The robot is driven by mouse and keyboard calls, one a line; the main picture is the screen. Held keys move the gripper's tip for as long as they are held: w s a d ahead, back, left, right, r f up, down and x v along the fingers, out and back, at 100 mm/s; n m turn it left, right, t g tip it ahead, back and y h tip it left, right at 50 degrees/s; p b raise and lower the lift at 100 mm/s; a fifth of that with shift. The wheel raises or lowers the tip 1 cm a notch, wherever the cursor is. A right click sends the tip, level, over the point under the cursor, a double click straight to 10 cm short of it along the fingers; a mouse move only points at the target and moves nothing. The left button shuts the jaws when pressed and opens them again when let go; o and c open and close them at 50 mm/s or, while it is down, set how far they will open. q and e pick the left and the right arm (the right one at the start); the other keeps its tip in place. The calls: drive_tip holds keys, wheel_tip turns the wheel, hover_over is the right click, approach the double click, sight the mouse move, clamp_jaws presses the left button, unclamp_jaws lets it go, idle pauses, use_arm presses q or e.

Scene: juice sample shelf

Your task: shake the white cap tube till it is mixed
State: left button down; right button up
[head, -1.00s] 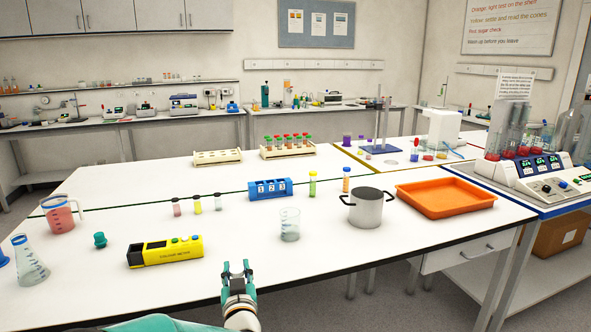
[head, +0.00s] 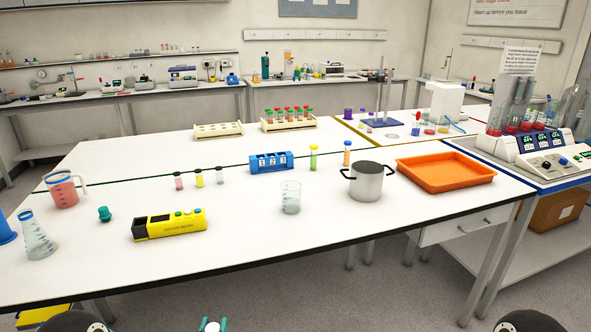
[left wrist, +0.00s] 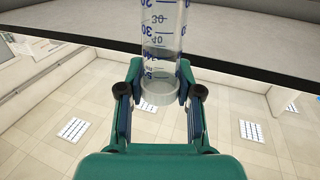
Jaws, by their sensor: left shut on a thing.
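My left gripper (left wrist: 159,78) is shut on a clear graduated tube (left wrist: 161,30) in the left wrist view. My right gripper is not in view.
The table's front middle is clear.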

use_arm(q)
drive_tip(key=c, duration=1.3)
unclamp_jaws()
clamp_jaws()
drive_tip(key=shift+r+p, duration=1.05)
drive_tip(key=shift+r, duration=2)
